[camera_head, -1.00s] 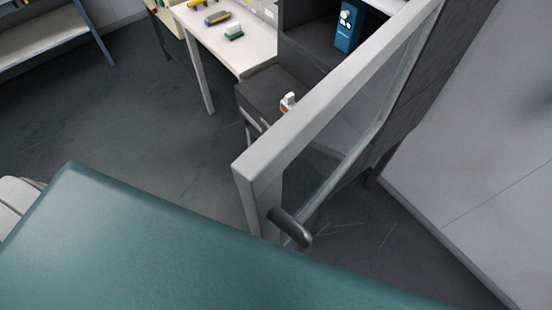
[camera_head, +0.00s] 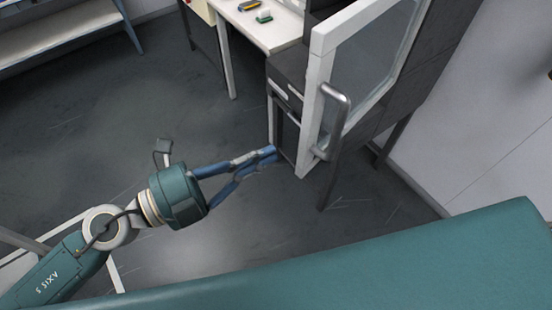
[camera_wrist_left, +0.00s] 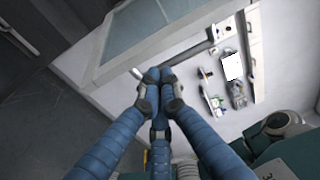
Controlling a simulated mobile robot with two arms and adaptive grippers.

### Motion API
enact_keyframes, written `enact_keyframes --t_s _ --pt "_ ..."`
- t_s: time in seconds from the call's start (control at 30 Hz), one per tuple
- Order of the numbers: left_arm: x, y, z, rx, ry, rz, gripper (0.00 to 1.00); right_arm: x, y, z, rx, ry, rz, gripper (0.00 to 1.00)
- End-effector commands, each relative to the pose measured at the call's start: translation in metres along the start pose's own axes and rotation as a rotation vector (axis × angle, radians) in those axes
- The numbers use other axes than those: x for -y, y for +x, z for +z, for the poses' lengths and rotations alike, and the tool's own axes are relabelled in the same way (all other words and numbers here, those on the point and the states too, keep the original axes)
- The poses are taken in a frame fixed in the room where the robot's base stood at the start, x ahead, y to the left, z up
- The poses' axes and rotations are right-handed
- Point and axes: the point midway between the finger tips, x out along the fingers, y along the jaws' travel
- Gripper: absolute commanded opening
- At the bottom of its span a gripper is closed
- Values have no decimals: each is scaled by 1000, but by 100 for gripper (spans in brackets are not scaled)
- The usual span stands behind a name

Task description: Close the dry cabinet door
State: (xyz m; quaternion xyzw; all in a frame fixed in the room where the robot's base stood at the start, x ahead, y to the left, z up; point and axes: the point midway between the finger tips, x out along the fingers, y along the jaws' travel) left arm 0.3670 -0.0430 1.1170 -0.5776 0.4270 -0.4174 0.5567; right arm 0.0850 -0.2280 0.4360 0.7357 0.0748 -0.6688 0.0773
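The dry cabinet door (camera_head: 318,75), a white frame with a glass pane, stands open and swung out toward me in the head view. Its grey bar handle (camera_head: 343,120) is near the free edge. The dark cabinet body (camera_head: 435,75) is behind it. My left gripper (camera_head: 273,153) is just left of the door's free edge, its blue fingers drawn together at the tips with nothing seen between them. In the left wrist view the fingertips (camera_wrist_left: 160,76) overlap the pale door frame (camera_wrist_left: 105,80), near a grey bar; contact cannot be told. My right gripper is not in view.
A light table (camera_head: 262,32) with small items (camera_head: 264,16) stands beyond the door. A grey shelf or bench (camera_head: 60,38) is at the upper left. A pale wall (camera_head: 500,120) bounds the right. The dark floor (camera_head: 110,130) at left is clear.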

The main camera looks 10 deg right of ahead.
Motion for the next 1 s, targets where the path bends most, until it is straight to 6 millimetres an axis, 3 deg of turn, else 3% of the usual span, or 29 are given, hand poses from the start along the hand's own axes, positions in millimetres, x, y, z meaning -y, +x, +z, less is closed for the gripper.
enact_keyframes --t_s 0.07,0.17,0.43,0.7,1.0 --pt "8 0 -13 -30 30 2 0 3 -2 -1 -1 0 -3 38" --pt "12 7 -18 -39 39 2 0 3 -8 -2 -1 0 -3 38" --pt "16 53 -19 -37 37 -1 0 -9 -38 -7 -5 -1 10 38" --pt "11 92 -19 -36 37 0 0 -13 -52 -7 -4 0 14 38" --pt "8 100 -20 -35 38 2 0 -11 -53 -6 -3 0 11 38"
